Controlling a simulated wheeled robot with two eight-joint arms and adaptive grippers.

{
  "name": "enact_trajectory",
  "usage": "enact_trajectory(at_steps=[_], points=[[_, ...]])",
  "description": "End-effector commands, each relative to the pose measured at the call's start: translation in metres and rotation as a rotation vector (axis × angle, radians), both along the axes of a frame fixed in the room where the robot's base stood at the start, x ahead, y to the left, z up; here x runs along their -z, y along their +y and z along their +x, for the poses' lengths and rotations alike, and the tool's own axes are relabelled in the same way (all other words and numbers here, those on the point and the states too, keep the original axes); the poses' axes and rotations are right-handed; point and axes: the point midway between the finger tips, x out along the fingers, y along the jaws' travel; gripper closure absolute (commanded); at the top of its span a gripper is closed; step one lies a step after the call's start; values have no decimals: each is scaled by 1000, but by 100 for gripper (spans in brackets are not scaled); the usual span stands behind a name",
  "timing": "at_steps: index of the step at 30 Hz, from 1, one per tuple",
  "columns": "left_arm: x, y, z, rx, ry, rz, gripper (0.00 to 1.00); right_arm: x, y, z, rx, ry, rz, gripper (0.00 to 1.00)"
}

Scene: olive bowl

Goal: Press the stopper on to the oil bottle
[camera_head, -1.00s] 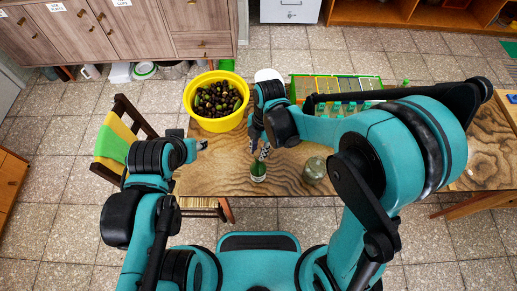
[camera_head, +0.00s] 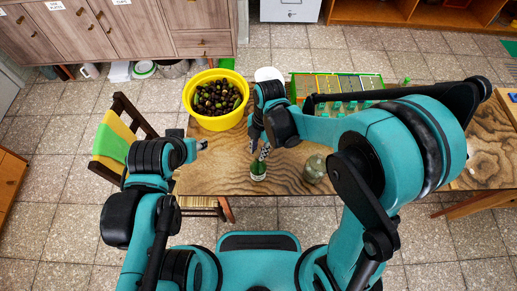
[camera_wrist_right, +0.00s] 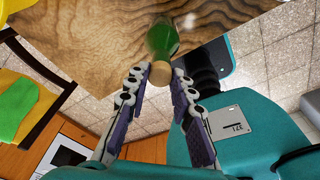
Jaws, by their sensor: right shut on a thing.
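The green oil bottle (camera_head: 258,173) stands on the wooden table near its front edge. My right gripper (camera_head: 264,153) is just above the bottle's top in the head view. In the right wrist view, the tan cork-like stopper (camera_wrist_right: 160,75) sits between the fingertips of my right gripper (camera_wrist_right: 160,84), which is shut on it. The green bottle (camera_wrist_right: 163,40) lies directly beyond the stopper, lined up with it. The stopper hides the bottle's mouth, so I cannot tell whether they touch. My left gripper (camera_head: 201,146) is over the table's left edge, too small to read its fingers.
A glass jar (camera_head: 314,168) stands right of the bottle. A yellow bowl of olives (camera_head: 217,119) and a green-framed sectioned tray (camera_head: 340,76) are toward the back. A white round item (camera_head: 267,75) is behind my right wrist. A chair (camera_head: 118,145) stands at the left.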

Motion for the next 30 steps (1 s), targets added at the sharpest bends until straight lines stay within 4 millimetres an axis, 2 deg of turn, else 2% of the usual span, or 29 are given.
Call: enact_trajectory(at_steps=[3, 4, 6, 13, 15, 16, 26, 30], points=[[2, 0, 0, 0, 0, 0, 58, 2, 0, 0, 0, 0, 0, 86], [2, 0, 0, 0, 0, 0, 58, 2, 0, 0, 0, 0, 0, 74], [1, 0, 0, 0, 0, 0, 58, 2, 0, 0, 0, 0, 0, 56], [1, 0, 0, 0, 0, 0, 58, 1, 0, 0, 0, 0, 0, 56], [1, 0, 0, 0, 0, 0, 58, 1, 0, 0, 0, 0, 0, 38], [1, 0, 0, 0, 0, 0, 58, 1, 0, 0, 0, 0, 0, 32], [0, 0, 0, 0, 0, 0, 58, 0, 0, 0, 0, 0, 0, 32], [-6, 0, 0, 0, 0, 0, 58, -7, 0, 0, 0, 0, 0, 32]])
